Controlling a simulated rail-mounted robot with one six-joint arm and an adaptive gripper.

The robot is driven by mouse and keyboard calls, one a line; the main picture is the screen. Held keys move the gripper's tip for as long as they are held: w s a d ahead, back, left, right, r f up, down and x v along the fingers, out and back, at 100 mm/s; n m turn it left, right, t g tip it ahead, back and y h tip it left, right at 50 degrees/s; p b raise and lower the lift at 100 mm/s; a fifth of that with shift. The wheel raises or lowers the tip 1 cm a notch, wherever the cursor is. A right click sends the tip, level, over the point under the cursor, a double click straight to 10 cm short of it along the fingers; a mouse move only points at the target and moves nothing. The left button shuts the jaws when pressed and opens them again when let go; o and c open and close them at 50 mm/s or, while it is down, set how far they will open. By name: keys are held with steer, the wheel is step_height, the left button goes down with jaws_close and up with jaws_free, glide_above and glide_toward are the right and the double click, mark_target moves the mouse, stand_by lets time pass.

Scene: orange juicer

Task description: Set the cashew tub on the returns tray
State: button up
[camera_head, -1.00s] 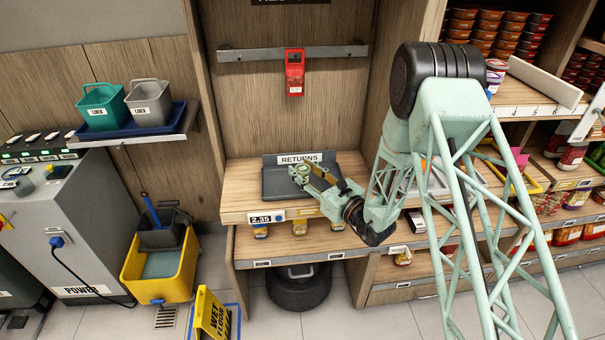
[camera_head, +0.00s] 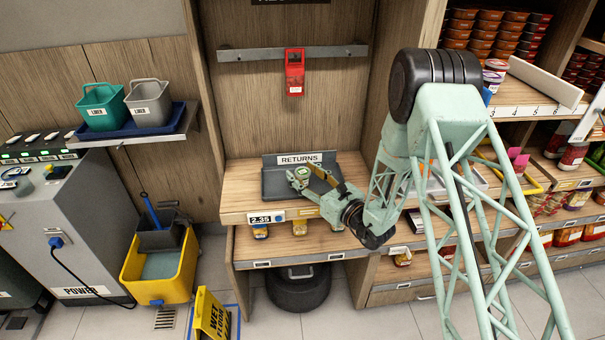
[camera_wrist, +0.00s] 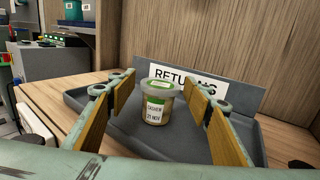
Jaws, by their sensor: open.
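The cashew tub (camera_wrist: 157,105), a small tub with a green-edged lid and a label reading CASHEW, stands upright on the grey returns tray (camera_wrist: 195,138). In the head view the tub (camera_head: 302,173) is small and partly covered by my gripper. The tray (camera_head: 273,183) has a raised back with a RETURNS sign and lies on the wooden counter. My gripper (camera_wrist: 160,100) is open, with one finger on each side of the tub and a visible gap to both. In the head view my gripper (camera_head: 315,178) reaches over the tray from the right.
A red handheld device (camera_head: 295,72) hangs on the rail above the counter. A shelf below holds several small tubs (camera_head: 300,228). A yellow mop bucket (camera_head: 160,268) and wet floor sign (camera_head: 213,315) stand at the left. The tray around the tub is bare.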

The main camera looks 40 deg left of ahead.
steer(key=shift+r, duration=0.15)
steer(key=p+v, duration=0.1)
steer(key=v, duration=1.1)
steer(key=shift+r, duration=0.1)
stand_by(1.0)
